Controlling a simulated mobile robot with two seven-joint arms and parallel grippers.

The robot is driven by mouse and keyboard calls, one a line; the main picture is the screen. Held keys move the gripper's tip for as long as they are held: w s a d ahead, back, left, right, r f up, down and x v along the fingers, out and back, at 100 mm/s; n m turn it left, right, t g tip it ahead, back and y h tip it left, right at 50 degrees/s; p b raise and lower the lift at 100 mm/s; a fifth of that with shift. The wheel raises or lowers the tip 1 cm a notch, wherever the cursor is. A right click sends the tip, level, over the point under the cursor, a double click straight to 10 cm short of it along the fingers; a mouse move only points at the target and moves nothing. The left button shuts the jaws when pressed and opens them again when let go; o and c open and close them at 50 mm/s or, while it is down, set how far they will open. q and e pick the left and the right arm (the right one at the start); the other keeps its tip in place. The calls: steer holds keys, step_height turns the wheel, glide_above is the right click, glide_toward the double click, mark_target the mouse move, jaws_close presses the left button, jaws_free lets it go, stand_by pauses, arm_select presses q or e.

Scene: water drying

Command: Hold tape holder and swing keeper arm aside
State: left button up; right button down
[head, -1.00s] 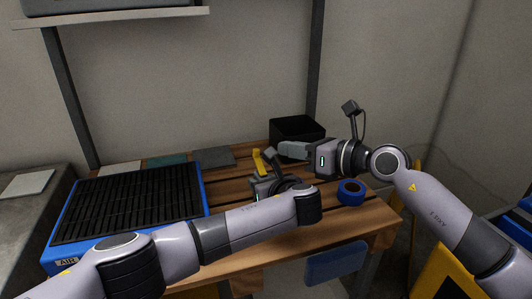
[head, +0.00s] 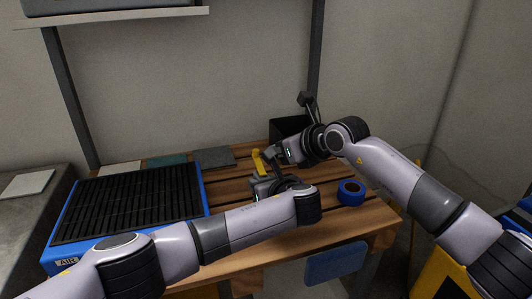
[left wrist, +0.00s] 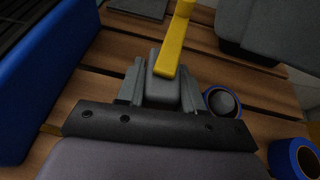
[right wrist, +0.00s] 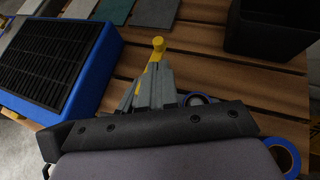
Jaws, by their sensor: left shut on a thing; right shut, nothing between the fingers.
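The tape holder is a grey block (left wrist: 163,92) with a yellow keeper arm (left wrist: 175,45) that stands up at a tilt. My left gripper (left wrist: 160,80) is shut on the block, one finger on each side. In the head view the keeper arm (head: 258,162) shows just above my left gripper (head: 263,183). My right gripper (right wrist: 152,80) is shut and empty, its fingers close to the keeper arm (right wrist: 157,46). They cover the arm's lower part in the right wrist view, and I cannot tell whether they touch it. A blue tape roll (left wrist: 211,104) is beside the block.
Another blue tape roll (head: 351,193) lies at the table's right. A blue drying unit with a black grille (head: 130,202) fills the left. A black box (head: 287,126) stands behind my right gripper.

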mark_target(261, 162)
steer(key=shift+x, duration=2.65)
arm_select(q)
steer(key=shift+r, duration=0.1)
arm_select(e)
steer(key=shift+a+f+n+g, duration=0.1)
steer(key=shift+n+g, duration=0.2)
steer(key=shift+a+n+y, duration=0.1)
steer(key=shift+n+y, duration=0.2)
steer(key=shift+a+g, duration=0.3)
steer(key=shift+a, duration=0.1)
steer(key=shift+d, duration=0.15)
